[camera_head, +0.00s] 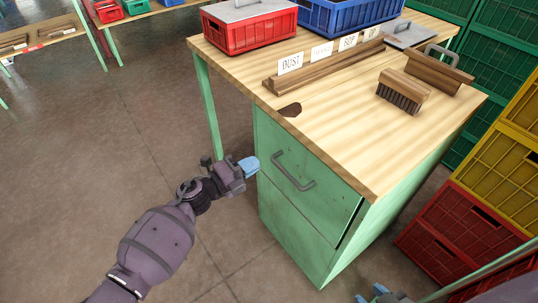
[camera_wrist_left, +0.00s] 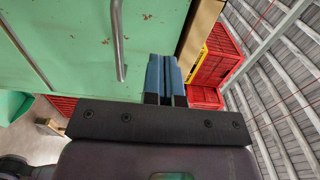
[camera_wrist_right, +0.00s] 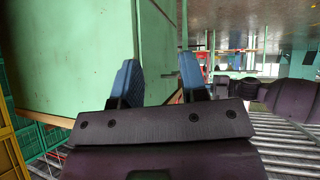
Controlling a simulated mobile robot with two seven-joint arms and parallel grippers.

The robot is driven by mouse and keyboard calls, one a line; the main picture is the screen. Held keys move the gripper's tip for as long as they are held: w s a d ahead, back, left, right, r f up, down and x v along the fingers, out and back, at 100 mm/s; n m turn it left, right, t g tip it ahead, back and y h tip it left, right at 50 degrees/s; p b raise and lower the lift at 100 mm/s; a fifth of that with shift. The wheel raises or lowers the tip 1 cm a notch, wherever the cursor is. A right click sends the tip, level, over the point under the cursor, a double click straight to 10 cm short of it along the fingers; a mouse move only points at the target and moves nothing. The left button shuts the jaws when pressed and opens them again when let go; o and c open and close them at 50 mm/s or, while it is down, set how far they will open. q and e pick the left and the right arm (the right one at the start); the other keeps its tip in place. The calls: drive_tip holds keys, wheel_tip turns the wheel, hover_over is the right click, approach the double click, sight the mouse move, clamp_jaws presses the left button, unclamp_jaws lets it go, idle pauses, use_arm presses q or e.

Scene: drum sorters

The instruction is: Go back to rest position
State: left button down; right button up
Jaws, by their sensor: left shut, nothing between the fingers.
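My left gripper (camera_head: 249,165) is beside the front of the green cabinet (camera_head: 300,238), left of the drawer handle (camera_head: 293,171) and apart from it. In the left wrist view its blue fingers (camera_wrist_left: 165,76) are together with nothing between them, and the handle (camera_wrist_left: 118,40) stands to their left. My right gripper (camera_head: 378,293) shows only partly at the bottom edge of the head view. In the right wrist view its blue fingers (camera_wrist_right: 158,82) are apart and empty, near a green cabinet side (camera_wrist_right: 75,50). The drawer looks shut.
The wooden tabletop (camera_head: 340,130) holds a red crate (camera_head: 250,32), a blue crate (camera_head: 345,14), a brush (camera_head: 402,90) and a label rack (camera_head: 325,66). Red (camera_head: 440,240) and yellow (camera_head: 505,150) crates are stacked at the right. The floor (camera_head: 90,150) at the left is clear.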

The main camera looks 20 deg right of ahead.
use_arm(q)
drive_tip(key=shift+v, duration=1.8)
use_arm(e)
drive_tip(key=shift+s, duration=0.1)
use_arm(q)
drive_tip(key=shift+a+p, duration=0.1)
drive_tip(key=shift+p, duration=0.2)
use_arm(e)
drive_tip(key=shift+r, duration=0.1)
use_arm(q)
drive_tip(key=s+a+r+n+t+y+p, duration=0.1)
drive_tip(key=s+a+n+t+y+p, duration=0.2)
drive_tip(key=s+a+n+t+y, duration=0.55)
drive_tip(key=s+a+n+t+y+p, duration=0.25)
drive_tip(key=s+a+n, duration=0.35)
drive_tip(key=a+n, duration=0.65)
drive_tip(key=s+a+n+g+y+p, duration=0.2)
drive_tip(key=s+a+n, duration=0.3)
drive_tip(key=s, duration=0.5)
drive_tip(key=s+a+n+g+y+p, duration=0.3)
drive_tip(key=s+a+n+y, duration=0.1)
drive_tip(key=s+a, duration=0.5)
drive_tip(key=shift+s+r+n+g, duration=0.25)
drive_tip(key=shift+s+n, duration=0.35)
drive_tip(key=shift+s, duration=0.4)
use_arm(e)
wheel_tip(320, 180, up, 9)
drive_tip(key=t, duration=0.1)
drive_tip(key=shift+w+m, duration=0.3)
drive_tip(key=shift+m, duration=0.1)
